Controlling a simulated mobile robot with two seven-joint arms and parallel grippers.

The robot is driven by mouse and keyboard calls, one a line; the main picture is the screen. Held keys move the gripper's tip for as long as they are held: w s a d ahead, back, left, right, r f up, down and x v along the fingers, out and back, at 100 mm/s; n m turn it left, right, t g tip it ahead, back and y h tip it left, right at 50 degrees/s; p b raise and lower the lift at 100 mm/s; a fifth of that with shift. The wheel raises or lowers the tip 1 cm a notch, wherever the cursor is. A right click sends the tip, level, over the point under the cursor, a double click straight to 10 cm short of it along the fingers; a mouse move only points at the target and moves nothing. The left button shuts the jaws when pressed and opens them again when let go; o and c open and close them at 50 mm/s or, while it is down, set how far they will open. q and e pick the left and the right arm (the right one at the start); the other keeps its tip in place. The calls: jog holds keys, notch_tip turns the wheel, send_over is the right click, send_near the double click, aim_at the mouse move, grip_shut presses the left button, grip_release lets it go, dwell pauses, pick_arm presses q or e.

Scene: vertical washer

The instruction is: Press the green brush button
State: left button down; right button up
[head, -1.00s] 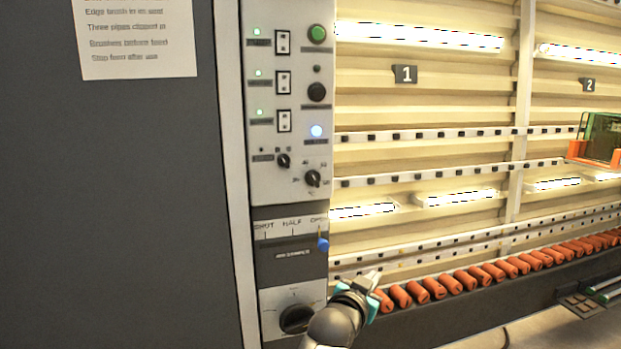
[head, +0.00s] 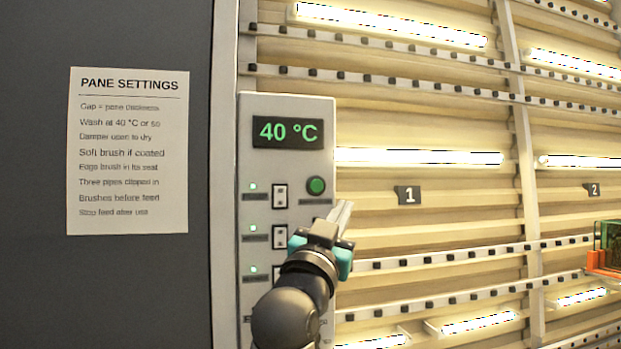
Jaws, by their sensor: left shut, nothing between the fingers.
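The green brush button (head: 316,186) is a round green knob on the white control panel (head: 259,172). It sits right of the top white switch and below the display, with a small dark label under it. My left gripper (head: 341,212) is shut and empty, with its fingertips pointing up, just below and right of the green button in the picture. I cannot tell how far the tips stand from the panel. My left arm and gripper hide the lower part of the panel. My right gripper is not in view.
The display (head: 288,132) reads 40 °C. Several white switches (head: 279,197) with lit green lamps run down the panel. A settings sheet (head: 128,150) hangs on the dark wall at left. Slatted washer boards (head: 430,190) with lamps lie right. A green pane in an orange holder (head: 604,262) is at far right.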

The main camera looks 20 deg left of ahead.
aim_at(319, 192)
pick_arm(q)
jog(key=r, duration=0.2)
jog(key=s+r, duration=0.1)
jog(key=shift+s+a+t, duration=0.1)
jog(key=shift+a+t, duration=0.2)
jog(key=shift+w+a, duration=0.85)
jog(key=shift+w, duration=0.35)
jog(key=shift+w+a, duration=0.8)
jog(key=shift+w, duration=0.45)
jog(key=shift+w+a, duration=0.85)
jog(key=shift+w, duration=0.35)
jog(key=shift+w+a, duration=0.1)
jog(key=shift+w, duration=0.05)
jog(key=shift+w+a, duration=0.15)
jog(key=shift+w, duration=0.05)
